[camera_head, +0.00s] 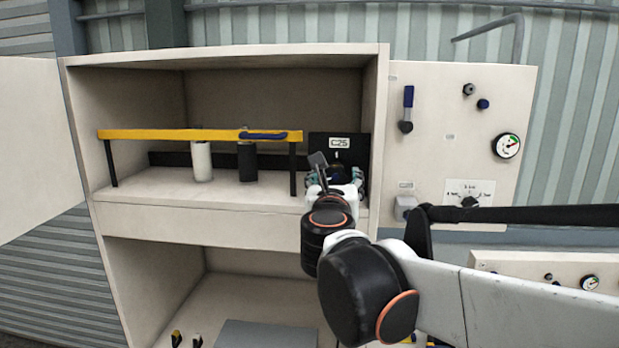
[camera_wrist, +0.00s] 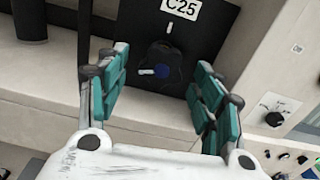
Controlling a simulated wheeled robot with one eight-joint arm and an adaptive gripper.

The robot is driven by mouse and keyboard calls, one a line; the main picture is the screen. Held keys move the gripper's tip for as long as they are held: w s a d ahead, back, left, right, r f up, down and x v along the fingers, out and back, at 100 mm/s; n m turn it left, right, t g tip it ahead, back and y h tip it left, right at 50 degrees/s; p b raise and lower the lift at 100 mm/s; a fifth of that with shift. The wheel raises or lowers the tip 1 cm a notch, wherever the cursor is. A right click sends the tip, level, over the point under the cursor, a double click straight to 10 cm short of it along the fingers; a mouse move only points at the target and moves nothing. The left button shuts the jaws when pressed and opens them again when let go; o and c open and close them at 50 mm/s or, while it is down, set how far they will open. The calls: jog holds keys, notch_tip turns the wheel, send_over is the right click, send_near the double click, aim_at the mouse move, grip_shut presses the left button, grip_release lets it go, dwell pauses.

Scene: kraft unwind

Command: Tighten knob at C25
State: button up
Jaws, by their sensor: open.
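The C25 label (camera_head: 339,143) is on a black panel (camera_head: 318,143) at the right end of the cabinet's upper shelf. The label also shows in the wrist view (camera_wrist: 181,8). Below it in the wrist view is a dark knob (camera_wrist: 165,55) with a blue centre (camera_wrist: 162,72). A white mark on the knob points left; a short white line is on the panel above it. My gripper (camera_wrist: 162,88) is open, its teal-padded fingers on either side of the knob in the picture, apart from it. In the head view my gripper (camera_head: 336,177) largely hides the knob.
A yellow bar (camera_head: 200,135) on black posts stands left of my gripper, before a white cylinder (camera_head: 202,162) and a dark cylinder (camera_head: 247,162). The cabinet's side wall (camera_head: 377,130) is close on the right. Beyond it is a panel with a gauge (camera_head: 506,145) and dial (camera_head: 469,202).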

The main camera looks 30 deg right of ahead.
jog(key=shift+x, duration=1.2)
jog(key=c, duration=1.1)
